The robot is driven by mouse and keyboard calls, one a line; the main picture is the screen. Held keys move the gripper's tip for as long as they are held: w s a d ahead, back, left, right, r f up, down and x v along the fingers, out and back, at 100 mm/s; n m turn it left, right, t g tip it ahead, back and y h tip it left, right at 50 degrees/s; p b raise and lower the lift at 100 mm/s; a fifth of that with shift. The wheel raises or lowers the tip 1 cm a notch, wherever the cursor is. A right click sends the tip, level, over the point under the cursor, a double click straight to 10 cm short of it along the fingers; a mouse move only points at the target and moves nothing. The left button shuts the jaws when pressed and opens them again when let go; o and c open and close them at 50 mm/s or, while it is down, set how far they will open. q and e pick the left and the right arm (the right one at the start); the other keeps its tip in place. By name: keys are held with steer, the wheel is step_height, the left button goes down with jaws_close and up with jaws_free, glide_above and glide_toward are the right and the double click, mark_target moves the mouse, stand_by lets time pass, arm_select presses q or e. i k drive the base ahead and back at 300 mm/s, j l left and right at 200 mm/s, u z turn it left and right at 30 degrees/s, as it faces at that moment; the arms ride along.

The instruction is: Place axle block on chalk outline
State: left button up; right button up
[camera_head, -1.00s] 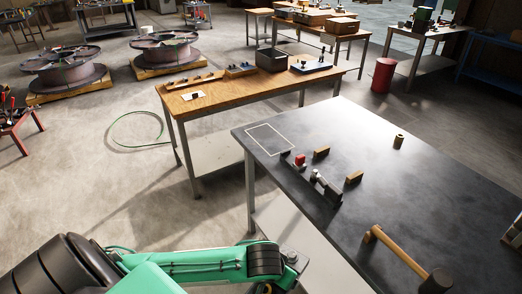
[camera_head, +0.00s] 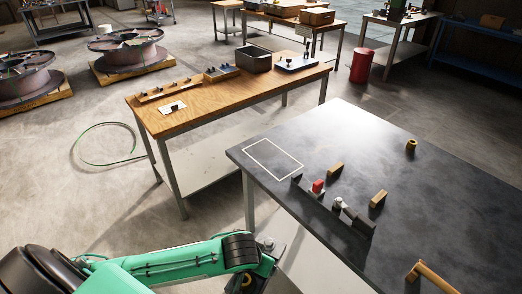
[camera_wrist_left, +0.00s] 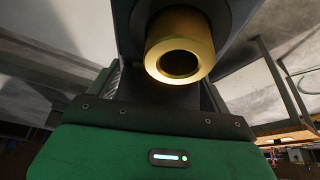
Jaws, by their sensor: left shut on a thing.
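The chalk outline (camera_head: 288,152) is a pale rectangle at the far left corner of the dark tabletop (camera_head: 330,130), and its inside is bare. My left gripper (camera_head: 249,281) is at the bottom of the head view, left of the dark table and well short of the outline. It is shut on a dark piece with a hollow brass cylinder (camera_wrist_left: 181,62), which fills the upper middle of the left wrist view. Only a small yellow part of it shows in the head view; I cannot tell whether it is the axle block. My right gripper is out of view.
On the dark table are a dark fixture with a red part (camera_head: 318,186), two wooden blocks (camera_head: 336,170) (camera_head: 378,199), a brass ring (camera_head: 411,146) and a wooden handle (camera_head: 434,276). A wooden bench (camera_head: 215,98) stands behind.

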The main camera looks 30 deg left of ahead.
mark_target(272, 158)
steer(key=i+j, duration=0.1)
steer(key=j, duration=0.3)
steer(key=i+j, duration=0.15)
steer(key=j, duration=0.25)
steer(key=i+j, duration=0.1)
steer(key=j, duration=0.3)
